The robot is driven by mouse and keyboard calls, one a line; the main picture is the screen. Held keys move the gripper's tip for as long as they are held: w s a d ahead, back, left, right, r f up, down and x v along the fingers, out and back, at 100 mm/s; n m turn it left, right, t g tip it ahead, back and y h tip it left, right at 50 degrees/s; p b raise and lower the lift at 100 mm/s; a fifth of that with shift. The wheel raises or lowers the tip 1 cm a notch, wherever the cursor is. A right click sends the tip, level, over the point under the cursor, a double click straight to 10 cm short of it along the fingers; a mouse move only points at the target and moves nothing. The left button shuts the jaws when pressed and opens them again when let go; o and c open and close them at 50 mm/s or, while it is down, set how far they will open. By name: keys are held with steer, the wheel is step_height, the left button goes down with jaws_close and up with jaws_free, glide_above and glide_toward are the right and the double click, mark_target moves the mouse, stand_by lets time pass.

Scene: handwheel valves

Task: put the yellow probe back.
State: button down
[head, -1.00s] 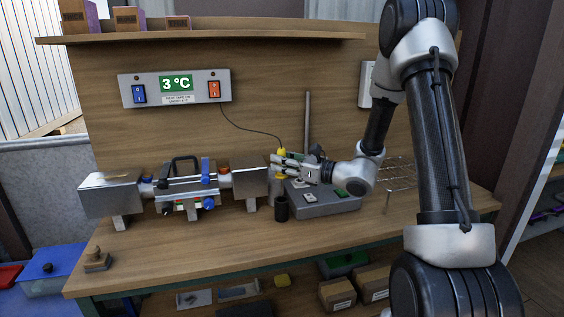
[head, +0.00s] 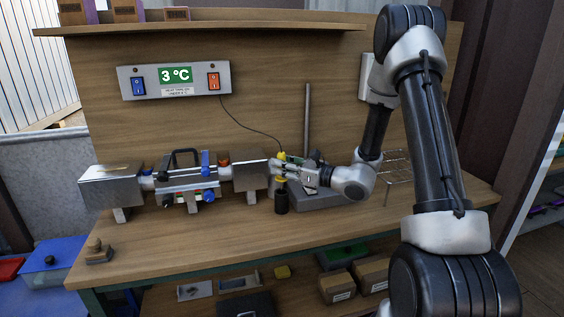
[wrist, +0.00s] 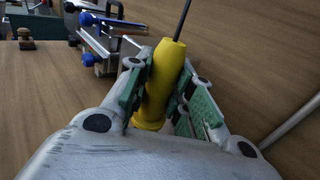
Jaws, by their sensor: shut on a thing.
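My gripper (head: 278,170) is shut on the yellow probe (wrist: 160,85), whose yellow handle stands between the green-padded fingers in the wrist view. A thin dark cable runs from the top of the probe up to the wall display. In the head view the yellow probe (head: 282,157) shows above and below the fingers. A black cylindrical holder (head: 281,200) stands on the bench directly below the probe. The probe's lower end is close to the holder's top, and I cannot tell whether it is inside.
A display panel (head: 175,82) on the back board reads 3 °C. A valve assembly (head: 187,185) with blue handles stands left of my gripper. A grey box (head: 325,200) and upright rod (head: 307,120) are close on the right. The bench front (head: 190,245) is clear.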

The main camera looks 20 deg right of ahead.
mark_target(282, 178)
steer(key=shift+f, duration=2.25)
steer(key=c, duration=1.2)
jaws_free()
steer(key=shift+o, duration=0.5)
steer(key=o, duration=0.7)
steer(key=shift+d, duration=0.1)
steer(key=shift+v, duration=4.95)
steer(key=shift+r, duration=0.15)
